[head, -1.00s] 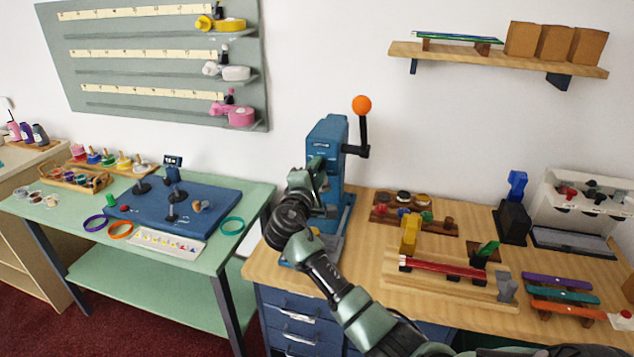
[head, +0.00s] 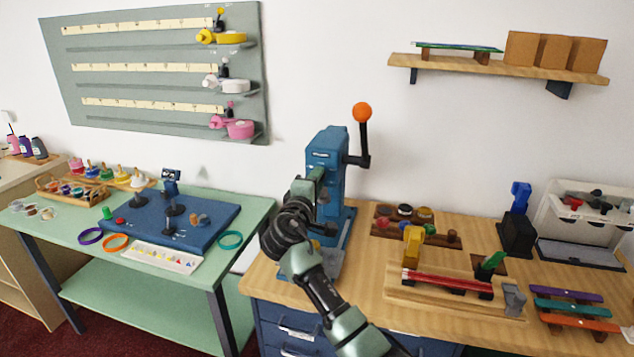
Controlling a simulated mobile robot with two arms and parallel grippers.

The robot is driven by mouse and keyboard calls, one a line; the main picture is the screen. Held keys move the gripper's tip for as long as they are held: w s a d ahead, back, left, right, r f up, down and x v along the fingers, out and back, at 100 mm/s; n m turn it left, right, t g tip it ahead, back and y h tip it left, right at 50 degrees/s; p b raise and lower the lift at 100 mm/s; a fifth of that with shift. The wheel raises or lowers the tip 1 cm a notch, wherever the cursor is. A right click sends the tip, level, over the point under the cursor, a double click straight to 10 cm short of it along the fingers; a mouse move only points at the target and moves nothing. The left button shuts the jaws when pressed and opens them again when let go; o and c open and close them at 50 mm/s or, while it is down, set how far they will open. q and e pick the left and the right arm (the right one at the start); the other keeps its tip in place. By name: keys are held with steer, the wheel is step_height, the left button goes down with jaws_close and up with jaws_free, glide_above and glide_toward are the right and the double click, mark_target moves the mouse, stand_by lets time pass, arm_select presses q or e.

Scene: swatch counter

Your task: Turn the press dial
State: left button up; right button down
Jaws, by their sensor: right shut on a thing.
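The blue press (head: 327,148) stands on the left part of the wooden bench, with a black crank arm and an orange ball knob (head: 361,112) on its right side. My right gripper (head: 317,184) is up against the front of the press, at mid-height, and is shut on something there. The jaws and wrist cover that spot, so the press dial itself is hidden; the place of the grip fits the dial. My left gripper is out of view.
The wooden bench (head: 465,228) holds a fixture with a red bar (head: 447,281), a rack of small pots (head: 405,209) and coloured strips (head: 567,294) to the right. A green table (head: 262,205) with a blue board (head: 150,222) stands to the left.

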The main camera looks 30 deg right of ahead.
steer(key=c, duration=1.1)
jaws_free()
steer(key=b+v, duration=0.1)
steer(key=v, duration=0.6)
steer(key=shift+s+a+b, duration=0.25)
steer(key=shift+b, duration=0.1)
steer(key=shift+f, duration=0.1)
